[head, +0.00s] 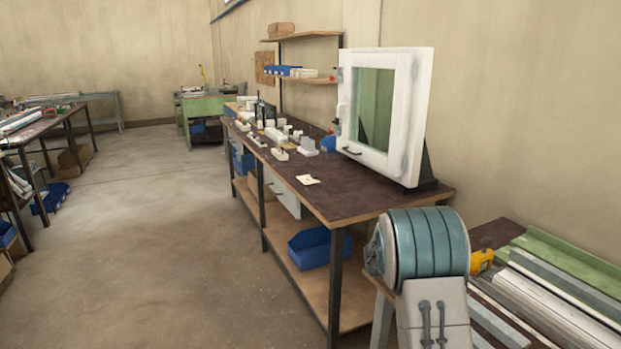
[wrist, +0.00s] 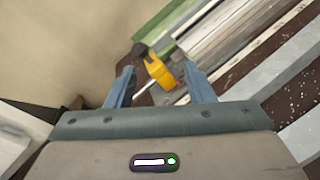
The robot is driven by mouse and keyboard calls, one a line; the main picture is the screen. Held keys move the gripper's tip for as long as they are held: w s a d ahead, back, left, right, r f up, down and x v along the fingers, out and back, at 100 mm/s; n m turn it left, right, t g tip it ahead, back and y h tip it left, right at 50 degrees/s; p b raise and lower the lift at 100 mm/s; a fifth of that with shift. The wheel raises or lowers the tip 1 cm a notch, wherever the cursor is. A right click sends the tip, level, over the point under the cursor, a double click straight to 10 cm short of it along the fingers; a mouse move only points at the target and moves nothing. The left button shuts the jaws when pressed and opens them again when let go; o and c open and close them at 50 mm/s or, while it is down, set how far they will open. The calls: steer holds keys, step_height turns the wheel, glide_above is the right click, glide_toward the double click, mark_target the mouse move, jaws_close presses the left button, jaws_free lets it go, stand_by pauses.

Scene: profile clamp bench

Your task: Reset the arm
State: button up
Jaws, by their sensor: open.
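My gripper (wrist: 160,90) shows in the wrist view with its two blue-grey fingers spread apart. It is open, and nothing is held between the fingers. Beyond the fingertips lies a yellow tool with a dark end (wrist: 158,70), beside long profiles. In the head view my arm is folded in the lower right, in front of the bench end, and the gripper's fingers are not seen there. The yellow tool (head: 481,262) also shows just right of my arm.
A dark-topped workbench (head: 345,200) carries a white window frame (head: 424,90) and several small fixtures. Long green and white profiles (head: 565,290) lie at the lower right near the wall. A blue bin (head: 318,250) sits on the lower shelf. The floor at left centre (head: 150,230) is clear.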

steer(key=s+a+r+m+g+y+p, duration=0.1)
steer(key=s+a+r+m+y, duration=0.15)
steer(key=s, duration=0.55)
steer(key=s+a+r+m+g+y+p, duration=0.1)
steer(key=s+a+r+m+y+p, duration=0.1)
steer(key=s+a+m+y, duration=0.35)
steer(key=s+a+r+m+t+y+p, duration=0.1)
steer(key=s+a+m+y, duration=0.4)
steer(key=s+a, duration=1.1)
steer(key=s+t+y+p, duration=0.1)
steer(key=s+y+p, duration=0.1)
steer(key=y, duration=0.1)
steer(key=shift+s+a+r+m, duration=0.3)
steer(key=shift+a+r, duration=0.05)
